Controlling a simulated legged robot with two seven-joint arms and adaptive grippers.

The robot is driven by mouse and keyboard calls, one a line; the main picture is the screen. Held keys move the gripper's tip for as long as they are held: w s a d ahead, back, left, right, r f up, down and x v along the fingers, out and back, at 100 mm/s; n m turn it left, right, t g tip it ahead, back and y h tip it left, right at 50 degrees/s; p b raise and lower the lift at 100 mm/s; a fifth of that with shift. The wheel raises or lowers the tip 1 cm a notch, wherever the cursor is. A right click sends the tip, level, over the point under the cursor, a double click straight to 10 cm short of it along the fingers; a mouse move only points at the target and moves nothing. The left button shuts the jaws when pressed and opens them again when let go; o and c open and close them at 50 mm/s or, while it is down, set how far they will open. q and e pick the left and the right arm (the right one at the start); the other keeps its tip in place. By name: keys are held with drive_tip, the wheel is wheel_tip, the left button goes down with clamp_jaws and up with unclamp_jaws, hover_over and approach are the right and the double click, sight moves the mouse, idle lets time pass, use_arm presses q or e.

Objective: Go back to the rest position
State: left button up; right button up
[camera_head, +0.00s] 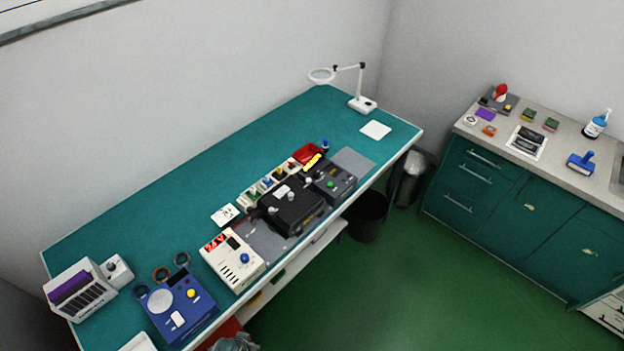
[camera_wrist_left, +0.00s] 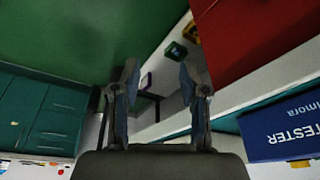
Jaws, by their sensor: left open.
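My left gripper (camera_wrist_left: 158,75) is open in the left wrist view, with nothing between its two fingers. In the head view only a grey part of it (camera_head: 235,343) shows at the bottom edge, in front of the bench's front edge. The rest is cut off by the frame. In the wrist view a blue box marked TESTER (camera_wrist_left: 285,128) lies to the right of the fingers, apart from them. My right gripper is in neither view.
The green-topped bench (camera_head: 150,210) carries a blue tester (camera_head: 178,308), a cream unit (camera_head: 232,262) and black devices (camera_head: 293,207). A red surface (camera_wrist_left: 245,40) is close to the gripper in the wrist view. A black bin (camera_head: 368,215) stands by the bench; green floor (camera_head: 420,290) is open.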

use_arm(q)
drive_tip(key=s+f+g+b, duration=0.1)
drive_tip(key=s+f+b, duration=0.15)
drive_tip(key=f, duration=0.95)
drive_tip(key=s+f+b, duration=0.2)
drive_tip(key=s+f, duration=0.1)
drive_tip(key=f, duration=1)
drive_tip(key=s+a+f+g+b, duration=0.1)
drive_tip(key=s+a+f+b, duration=0.2)
drive_tip(key=s+f, duration=1.2)
drive_tip(key=shift+s+a+f, duration=0.2)
drive_tip(key=shift+s+f, duration=0.1)
drive_tip(key=shift+f, duration=0.2)
